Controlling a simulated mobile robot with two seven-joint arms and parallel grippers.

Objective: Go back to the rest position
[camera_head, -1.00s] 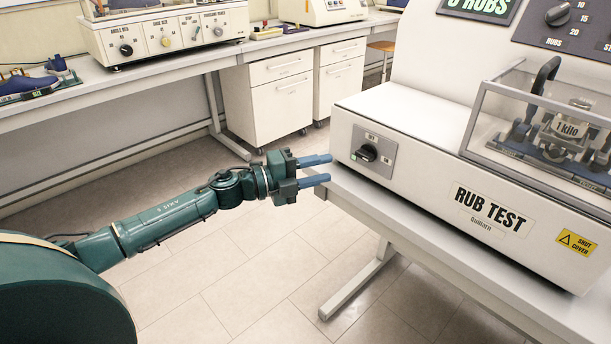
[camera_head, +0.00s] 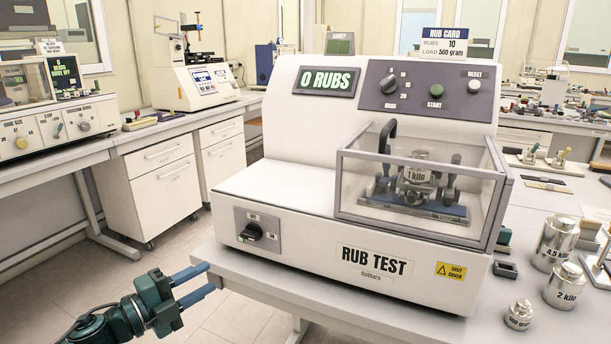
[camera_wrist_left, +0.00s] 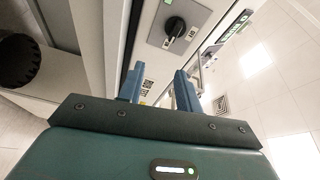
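My left gripper (camera_head: 201,282) is at the lower left of the head view, in front of the table's left corner. Its two blue fingers are apart with nothing between them, and they also show in the left wrist view (camera_wrist_left: 159,88). The rub test machine (camera_head: 300,225) stands on the table to its right. The black knob (camera_head: 251,232) on the machine's left panel is a little above and right of the fingers, apart from them. It also shows in the left wrist view (camera_wrist_left: 175,26). My right gripper is in neither view.
The white table (camera_head: 245,271) holds the machine. A clear cover (camera_head: 415,190) encloses a 1 kilo weight. Metal weights (camera_head: 566,287) stand at the right. A side bench (camera_head: 75,155) with other machines and a drawer cabinet (camera_head: 160,195) is at the left. Floor is free around my left gripper.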

